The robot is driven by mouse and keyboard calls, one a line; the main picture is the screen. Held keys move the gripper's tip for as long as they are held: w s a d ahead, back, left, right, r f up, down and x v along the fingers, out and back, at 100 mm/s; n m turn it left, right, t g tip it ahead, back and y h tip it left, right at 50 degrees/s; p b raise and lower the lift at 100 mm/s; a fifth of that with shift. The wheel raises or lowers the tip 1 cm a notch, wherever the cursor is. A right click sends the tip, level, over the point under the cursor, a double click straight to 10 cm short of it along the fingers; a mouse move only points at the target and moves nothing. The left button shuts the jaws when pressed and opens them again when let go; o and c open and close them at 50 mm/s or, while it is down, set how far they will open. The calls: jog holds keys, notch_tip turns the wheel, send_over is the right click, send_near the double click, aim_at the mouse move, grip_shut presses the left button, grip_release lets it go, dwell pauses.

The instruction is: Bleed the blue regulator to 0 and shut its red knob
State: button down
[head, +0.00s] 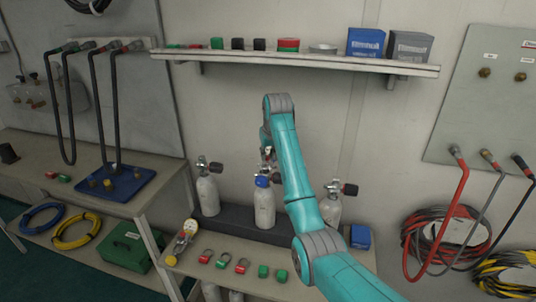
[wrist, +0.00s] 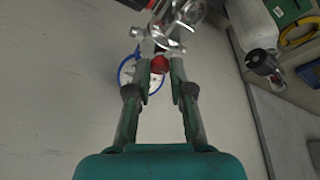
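The blue regulator is on the middle white cylinder (head: 264,208) in the head view, with a blue part (head: 262,181) at its top. In the wrist view its blue-rimmed gauge (wrist: 127,76) is partly hidden behind my left finger, so its needle cannot be read. The red knob (wrist: 160,65) sits between the fingertips of my gripper (wrist: 161,68), below shiny metal fittings (wrist: 168,35). The fingers are parted around the knob; whether they press on it is not clear. In the head view my arm hides part of the gripper, and the knob cannot be made out.
Another cylinder (head: 207,195) stands to the left, and one (head: 330,207) stands partly behind my arm. The bench (head: 205,282) in front carries red and green tags and a yellow gauge tool (head: 182,240). A shelf (head: 300,61) with boxes is above. Hoses (head: 463,215) hang at right.

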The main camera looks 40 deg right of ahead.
jog(key=shift+n, duration=0.4)
jog(key=shift+d+n+y, duration=0.1)
jog(key=shift+n+y, duration=0.2)
jog(key=shift+n, duration=0.2)
jog(key=shift+d+n+y, duration=0.15)
jog(key=shift+n+y, duration=0.75)
jog(key=shift+n, duration=1.3)
jog(key=c, duration=1)
grip_release()
jog(key=shift+v, duration=3.8)
jog(key=shift+s+f, duration=0.1)
